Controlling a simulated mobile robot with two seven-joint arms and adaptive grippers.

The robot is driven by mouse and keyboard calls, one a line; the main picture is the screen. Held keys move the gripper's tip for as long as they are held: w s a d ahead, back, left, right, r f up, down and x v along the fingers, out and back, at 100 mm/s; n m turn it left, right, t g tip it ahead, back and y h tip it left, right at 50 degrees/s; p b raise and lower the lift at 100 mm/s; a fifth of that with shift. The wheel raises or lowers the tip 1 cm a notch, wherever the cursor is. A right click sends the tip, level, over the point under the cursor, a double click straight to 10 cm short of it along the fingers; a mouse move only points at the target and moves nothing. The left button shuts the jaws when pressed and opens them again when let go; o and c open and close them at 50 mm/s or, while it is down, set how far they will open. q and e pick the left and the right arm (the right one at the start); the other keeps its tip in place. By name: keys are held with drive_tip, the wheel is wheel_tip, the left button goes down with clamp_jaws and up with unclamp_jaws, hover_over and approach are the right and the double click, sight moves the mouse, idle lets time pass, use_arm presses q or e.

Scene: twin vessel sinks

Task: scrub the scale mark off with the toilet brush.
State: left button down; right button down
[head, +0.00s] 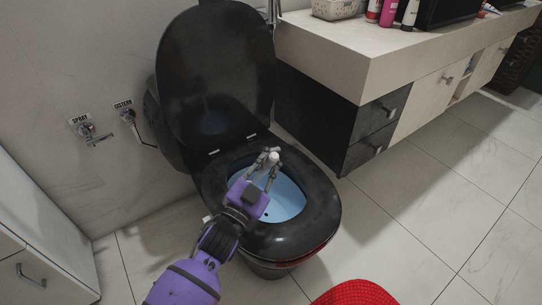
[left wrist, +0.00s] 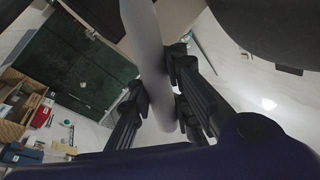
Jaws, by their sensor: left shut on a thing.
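My left gripper (head: 267,167) is over the open toilet bowl, its fingers pointing away from me. It is shut on the pale handle of the toilet brush (head: 272,157), whose end shows between the fingers. In the left wrist view the brush's whitish shaft (left wrist: 148,50) runs between the two fingers (left wrist: 158,84). The brush head cannot be made out. The toilet (head: 318,215) is black with its lid raised, and the bowl (head: 287,197) is pale blue inside. A small dark spot shows low in the bowl; I cannot tell whether it is the scale mark. My right gripper is out of view.
A vanity counter (head: 400,45) with drawers stands right of the toilet, with bottles (head: 390,12) and a basket on top. Wall valves (head: 90,132) are at the left. A white cabinet (head: 40,240) is at lower left, a red mat (head: 355,293) at the front. Floor at right is clear.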

use_arm(q)
drive_tip(key=shift+s+d+r+p, duration=0.2)
drive_tip(key=shift+r+p, duration=0.1)
drive_tip(key=shift+r, duration=0.2)
drive_tip(key=shift+s+d+r+p, duration=0.15)
drive_tip(key=shift+r+p, duration=0.1)
drive_tip(key=shift+r, duration=0.2)
drive_tip(key=shift+s+r+p, duration=0.15)
drive_tip(key=shift+r+p, duration=0.15)
drive_tip(key=shift+d+f, duration=0.15)
drive_tip(key=shift+d, duration=0.1)
drive_tip(key=w+d, duration=0.2)
drive_tip(key=d, duration=0.1)
drive_tip(key=shift+w+b, duration=0.2)
drive_tip(key=shift+b, duration=0.2)
drive_tip(key=shift+a, duration=0.1)
